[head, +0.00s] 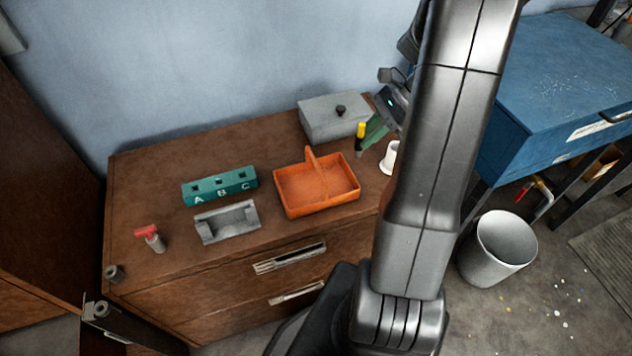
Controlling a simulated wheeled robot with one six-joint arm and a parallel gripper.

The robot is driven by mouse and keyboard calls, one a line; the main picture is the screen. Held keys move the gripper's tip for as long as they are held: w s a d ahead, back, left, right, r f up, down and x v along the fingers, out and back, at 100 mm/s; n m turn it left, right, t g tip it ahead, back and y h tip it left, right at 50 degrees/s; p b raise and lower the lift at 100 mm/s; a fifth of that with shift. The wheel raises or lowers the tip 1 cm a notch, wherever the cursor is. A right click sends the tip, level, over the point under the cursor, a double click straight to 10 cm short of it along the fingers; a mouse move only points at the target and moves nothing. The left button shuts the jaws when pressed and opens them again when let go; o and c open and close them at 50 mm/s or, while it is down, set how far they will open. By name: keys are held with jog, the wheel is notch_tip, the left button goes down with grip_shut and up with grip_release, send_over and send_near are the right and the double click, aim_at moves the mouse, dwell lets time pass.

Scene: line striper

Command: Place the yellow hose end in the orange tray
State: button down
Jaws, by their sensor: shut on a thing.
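The yellow hose end (361,130) is a small upright piece with a yellow top and a dark lower part. It is in the head view, right of and behind the orange tray. My gripper (364,136) reaches in from the right with its green fingers shut on the hose end. Whether the hose end's bottom touches the cabinet top cannot be told. The orange tray (335,198) stands on the brown cabinet, with a raised divider or handle across its middle. It looks empty. My arm hides the cabinet's right end.
A grey lidded box (322,118) stands behind the tray. A white cup-like thing (390,158) is close to my gripper's right. A green A-B-C block (219,186), a grey cradle (228,223) and a red-topped fitting (152,238) are to the left. The cabinet top (150,185) has free room.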

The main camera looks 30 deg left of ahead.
jog(key=s+a+f+m+t+y+b, duration=0.1)
jog(key=s+a+f+m+t+b, duration=0.15)
jog(key=a, duration=0.25)
send_over(339, 183)
notch_tip(339, 183, down, 5)
jog(key=shift+m+g, duration=0.35)
jog(key=shift+f+b, duration=0.35)
jog(key=shift+f, duration=1.7)
jog(key=shift+f, duration=0.1)
jog(key=c, duration=1.3)
grip_release()
jog(key=shift+w+d+r, duration=0.1)
jog(key=shift+d+r, duration=0.15)
jog(key=shift+r, duration=0.15)
jog(key=v, duration=1.1)
jog(key=shift+d+p, duration=0.3)
jog(key=shift+p, duration=0.15)
